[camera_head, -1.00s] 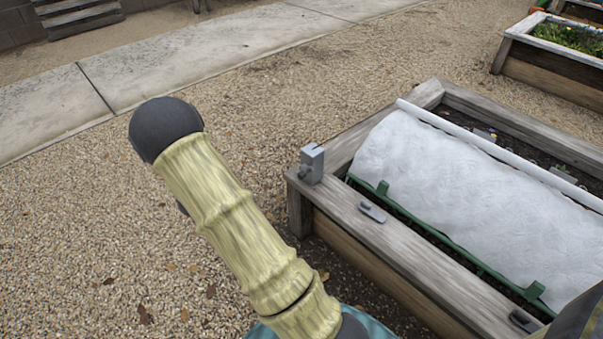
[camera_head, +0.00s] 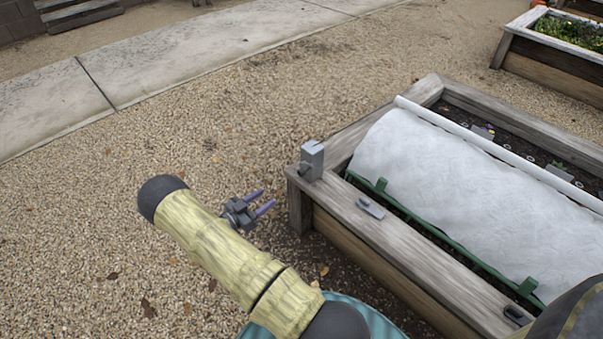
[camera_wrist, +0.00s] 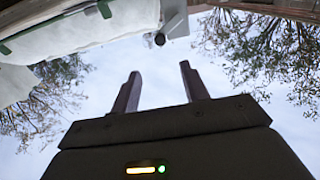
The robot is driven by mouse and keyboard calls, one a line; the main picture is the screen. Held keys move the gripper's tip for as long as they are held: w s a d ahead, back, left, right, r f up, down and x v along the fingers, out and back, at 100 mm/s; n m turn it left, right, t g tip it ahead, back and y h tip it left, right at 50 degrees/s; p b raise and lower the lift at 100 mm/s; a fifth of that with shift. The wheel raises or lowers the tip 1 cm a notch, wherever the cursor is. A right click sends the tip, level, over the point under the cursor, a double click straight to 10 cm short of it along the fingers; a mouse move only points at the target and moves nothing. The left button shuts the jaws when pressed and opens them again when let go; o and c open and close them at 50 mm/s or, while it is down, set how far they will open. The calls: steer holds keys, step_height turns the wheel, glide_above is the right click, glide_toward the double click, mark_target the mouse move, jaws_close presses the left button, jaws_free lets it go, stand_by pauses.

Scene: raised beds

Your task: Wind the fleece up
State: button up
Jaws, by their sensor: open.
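The white fleece (camera_head: 465,205) lies spread over a wooden raised bed (camera_head: 393,237), with a white roll along its far edge (camera_head: 490,148). A green bar (camera_head: 437,233) with upright tabs runs along its near edge. A grey block-shaped bracket (camera_head: 312,160) stands on the bed's near left corner. My gripper (camera_head: 267,200) is open and empty, over the gravel left of that corner, apart from the bed. In the wrist view its two fingers (camera_wrist: 158,90) point toward the fleece (camera_wrist: 80,32) and a grey block with a dark round end (camera_wrist: 172,22), which appear upside down.
Two grey cleats (camera_head: 370,208) lie on the bed's near rim, one partly by my arm at the lower right. Dark soil with small plants shows behind the roll. Another planted bed (camera_head: 552,70) stands at the upper right. Open gravel (camera_head: 100,220) lies to the left.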

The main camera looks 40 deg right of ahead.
mark_target(301, 173)
steer(key=d, duration=0.5)
steer(key=w+d+b, duration=0.1)
steer(key=d, duration=0.5)
steer(key=d+b, duration=0.1)
steer(key=d, duration=0.5)
steer(key=shift+w+d, duration=0.2)
steer(key=shift+c, duration=0.3)
jaws_close()
